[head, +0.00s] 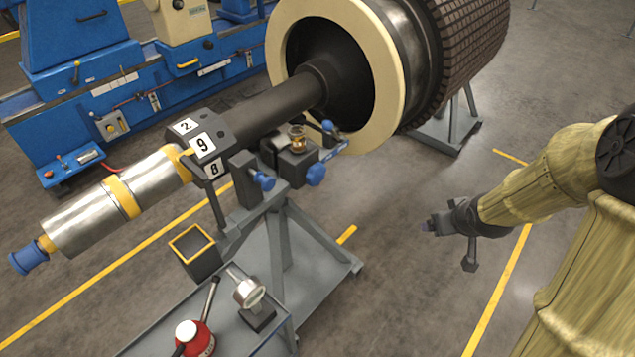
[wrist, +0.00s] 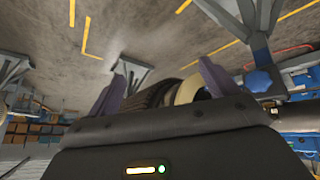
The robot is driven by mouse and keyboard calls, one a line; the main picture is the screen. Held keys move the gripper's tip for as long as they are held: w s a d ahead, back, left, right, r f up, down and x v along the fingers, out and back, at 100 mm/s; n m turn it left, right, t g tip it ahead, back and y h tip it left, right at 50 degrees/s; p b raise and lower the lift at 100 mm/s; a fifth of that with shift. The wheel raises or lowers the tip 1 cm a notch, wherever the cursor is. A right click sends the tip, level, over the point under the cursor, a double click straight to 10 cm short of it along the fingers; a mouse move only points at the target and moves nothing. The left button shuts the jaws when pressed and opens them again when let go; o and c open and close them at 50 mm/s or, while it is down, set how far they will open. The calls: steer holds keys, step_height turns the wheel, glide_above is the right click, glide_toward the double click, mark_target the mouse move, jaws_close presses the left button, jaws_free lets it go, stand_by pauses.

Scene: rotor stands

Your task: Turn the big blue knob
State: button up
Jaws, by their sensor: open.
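Several blue knobs show on the rotor stand in the head view. One knob (head: 263,181) sits on the front of the grey support under the shaft. Another knob (head: 316,174) of similar size is on the dark block to its right, and a smaller blue one (head: 328,126) is above that. I cannot tell for sure which is the big one. A blue part also shows in the wrist view (wrist: 258,81). My gripper (head: 428,227) is to the right of the stand, apart from all knobs. Its two purple fingers (wrist: 158,85) are open and empty in the wrist view.
The large rotor (head: 455,50) with its cream ring rests on stands at the back. A grey cart (head: 235,335) with a red device (head: 193,338) and a gauge (head: 250,292) stands in front. Open floor (head: 395,190) lies between my gripper and the knobs.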

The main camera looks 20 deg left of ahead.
mark_target(320, 178)
steer(key=w+a+f+n+t+y+b, duration=0.2)
steer(key=w+a+f+n+y+b, duration=0.2)
steer(key=w+a+f+n+y, duration=0.45)
steer(key=a+f+n+g+y+b, duration=0.1)
steer(key=a+f+n+y+b, duration=0.1)
steer(key=a+y, duration=0.5)
steer(key=a, duration=0.4)
steer(key=shift+f+g+b, duration=0.25)
steer(key=shift+g+b, duration=0.15)
steer(key=p+x, duration=0.1)
steer(key=x, duration=0.7)
steer(key=p+x, duration=0.1)
steer(key=x, duration=0.8)
steer(key=shift+s+a, duration=0.15)
steer(key=shift+a, duration=0.15)
steer(key=shift+c, duration=0.3)
steer(key=c, duration=0.9)
